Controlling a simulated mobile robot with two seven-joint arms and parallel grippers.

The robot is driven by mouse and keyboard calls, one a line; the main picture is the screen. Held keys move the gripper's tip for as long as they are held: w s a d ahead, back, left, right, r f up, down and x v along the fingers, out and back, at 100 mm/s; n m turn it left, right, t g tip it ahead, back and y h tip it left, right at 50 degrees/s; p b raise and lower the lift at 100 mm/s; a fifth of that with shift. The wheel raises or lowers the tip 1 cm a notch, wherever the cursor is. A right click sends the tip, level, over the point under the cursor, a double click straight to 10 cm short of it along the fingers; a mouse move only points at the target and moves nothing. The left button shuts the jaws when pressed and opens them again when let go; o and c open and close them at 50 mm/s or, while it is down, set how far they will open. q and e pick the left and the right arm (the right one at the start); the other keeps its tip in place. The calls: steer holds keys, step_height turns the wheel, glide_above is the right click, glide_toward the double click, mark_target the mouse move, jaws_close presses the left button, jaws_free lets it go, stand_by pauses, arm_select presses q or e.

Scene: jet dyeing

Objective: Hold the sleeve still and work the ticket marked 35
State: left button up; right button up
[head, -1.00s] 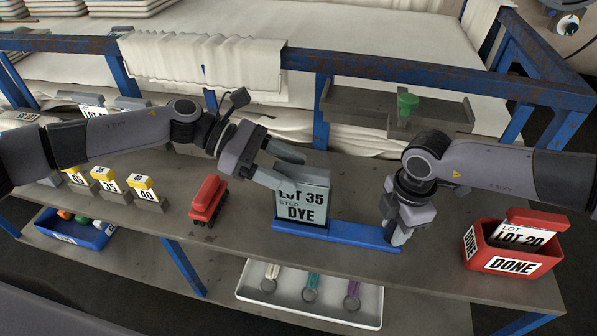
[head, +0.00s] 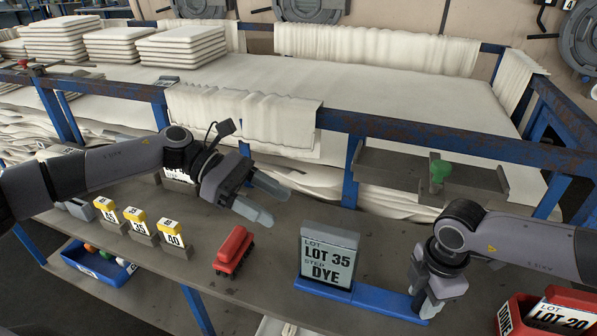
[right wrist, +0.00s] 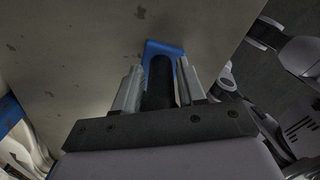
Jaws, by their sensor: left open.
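The sleeve (head: 327,258) stands upright on a blue base (head: 380,303) and shows a grey card reading LOT 35, STEP DYE. My right gripper (head: 430,303) is at the base's right end. In the right wrist view its fingers flank a dark upright grip (right wrist: 159,82) closely, with blue base behind. The ticket marked 35 (head: 139,226) has a yellow top and stands in a grey holder, between two similar tickets, one marked 40 (head: 173,238). My left gripper (head: 262,200) is open and empty above the bench, left of the sleeve and right of the tickets.
A red block-like tool (head: 234,250) lies between tickets and sleeve. A red bin (head: 510,318) with a LOT 20 card is at the right. A blue bin (head: 98,268) sits lower left.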

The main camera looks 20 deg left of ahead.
steer(key=shift+o, duration=1.2)
